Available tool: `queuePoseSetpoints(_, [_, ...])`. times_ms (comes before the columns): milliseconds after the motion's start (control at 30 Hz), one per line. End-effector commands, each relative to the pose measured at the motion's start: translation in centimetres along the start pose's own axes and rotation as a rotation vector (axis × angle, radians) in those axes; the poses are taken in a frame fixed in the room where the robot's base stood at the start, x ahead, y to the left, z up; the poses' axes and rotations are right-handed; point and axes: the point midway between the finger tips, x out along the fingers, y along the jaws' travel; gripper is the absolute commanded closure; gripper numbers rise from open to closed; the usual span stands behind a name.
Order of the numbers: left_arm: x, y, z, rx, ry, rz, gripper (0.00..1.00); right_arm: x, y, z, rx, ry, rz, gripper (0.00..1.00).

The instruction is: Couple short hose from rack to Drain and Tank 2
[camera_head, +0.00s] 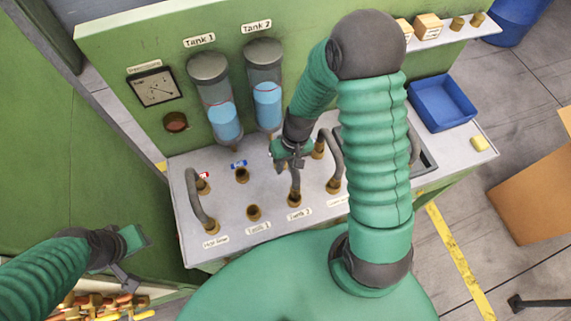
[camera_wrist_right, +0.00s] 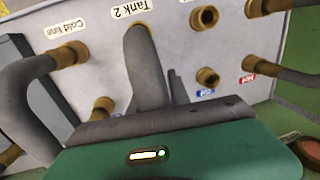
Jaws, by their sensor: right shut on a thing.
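My right gripper (camera_head: 292,160) is shut on a short grey hose (camera_wrist_right: 147,65) above the panel. The hose's lower end (camera_head: 295,182) stands at the brass Tank 2 fitting (camera_head: 294,199). In the right wrist view, the hose runs from beside the Tank 2 label (camera_wrist_right: 132,9) down behind my right gripper (camera_wrist_right: 150,122), which hides its other end. A brass fitting (camera_head: 318,151) is just right of the gripper; I cannot read a Drain label. My left gripper (camera_head: 130,262) is at the lower left, away from the panel; its jaw opening is unclear.
A grey hose (camera_head: 193,200) arches at the Hot line on the left, and another (camera_wrist_right: 22,95) at the Cold line. The Tank 1 fitting (camera_head: 254,212) is bare. Two clear tanks (camera_head: 263,60) stand behind. A blue bin (camera_head: 440,102) sits on the right.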

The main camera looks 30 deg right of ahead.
Motion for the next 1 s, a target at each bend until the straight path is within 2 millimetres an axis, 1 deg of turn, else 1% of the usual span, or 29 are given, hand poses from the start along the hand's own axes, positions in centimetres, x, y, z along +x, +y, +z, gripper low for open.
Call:
queuePoseSetpoints(967, [1.6, 0.0, 0.4, 0.000, 0.000, 0.000, 0.64, 2.1, 0.4, -0.1, 0.000, 0.003, 0.001, 1.00])
queuePoseSetpoints(1000, [1.6, 0.0, 0.4, 0.000, 0.000, 0.000, 0.64, 2.1, 0.4, -0.1, 0.000, 0.003, 0.001, 0.76])
